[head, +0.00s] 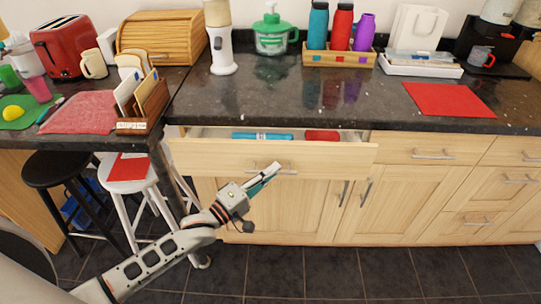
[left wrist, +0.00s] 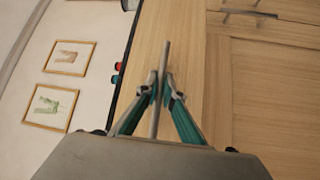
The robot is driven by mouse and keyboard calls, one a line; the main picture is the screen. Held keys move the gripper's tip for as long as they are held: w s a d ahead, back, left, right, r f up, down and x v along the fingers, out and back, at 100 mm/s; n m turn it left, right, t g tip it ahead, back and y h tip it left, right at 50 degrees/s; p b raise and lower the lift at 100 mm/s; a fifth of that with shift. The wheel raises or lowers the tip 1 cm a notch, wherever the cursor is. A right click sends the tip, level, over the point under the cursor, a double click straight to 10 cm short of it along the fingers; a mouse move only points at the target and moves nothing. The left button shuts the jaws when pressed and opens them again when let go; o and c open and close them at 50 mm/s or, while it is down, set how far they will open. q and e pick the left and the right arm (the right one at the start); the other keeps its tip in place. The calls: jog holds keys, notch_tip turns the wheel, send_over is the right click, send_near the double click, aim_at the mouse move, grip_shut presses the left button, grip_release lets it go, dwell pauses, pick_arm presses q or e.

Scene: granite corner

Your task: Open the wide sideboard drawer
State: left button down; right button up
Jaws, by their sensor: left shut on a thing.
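The wide sideboard drawer (head: 330,159) is pulled part way out in the head view. Its front is pale wood, and a blue item (head: 262,136) and a red item (head: 322,135) show inside it. My left gripper (head: 272,172) is at the drawer's bar handle (head: 288,172), in front of the drawer face. In the left wrist view the teal-sided fingers (left wrist: 160,95) are closed around the thin metal handle (left wrist: 163,70), which runs between them. My right gripper is not in view.
The dark granite counter (head: 330,105) above holds a bottle rack (head: 340,58), a red mat (head: 448,99) and a letter holder (head: 145,108). A white stool (head: 128,170) and a black stool (head: 55,168) stand left of the drawer. Dark floor in front is clear.

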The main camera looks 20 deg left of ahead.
pick_arm(q)
jog(key=s+d+p, duration=0.3)
jog(key=s, duration=0.8)
jog(key=s+d+p, duration=0.3)
jog(key=s, duration=0.8)
jog(key=s+d+p, duration=0.3)
jog(key=s, duration=0.8)
jog(key=shift+s+d, duration=0.3)
jog(key=shift+s, duration=0.1)
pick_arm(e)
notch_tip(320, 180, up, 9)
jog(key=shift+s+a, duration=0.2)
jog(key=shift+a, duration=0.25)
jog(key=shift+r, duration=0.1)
pick_arm(q)
jog(key=c, duration=2.2)
grip_release()
jog(key=shift+o, duration=0.2)
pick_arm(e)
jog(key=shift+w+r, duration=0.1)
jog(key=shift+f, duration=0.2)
pick_arm(q)
jog(key=v, duration=1.2)
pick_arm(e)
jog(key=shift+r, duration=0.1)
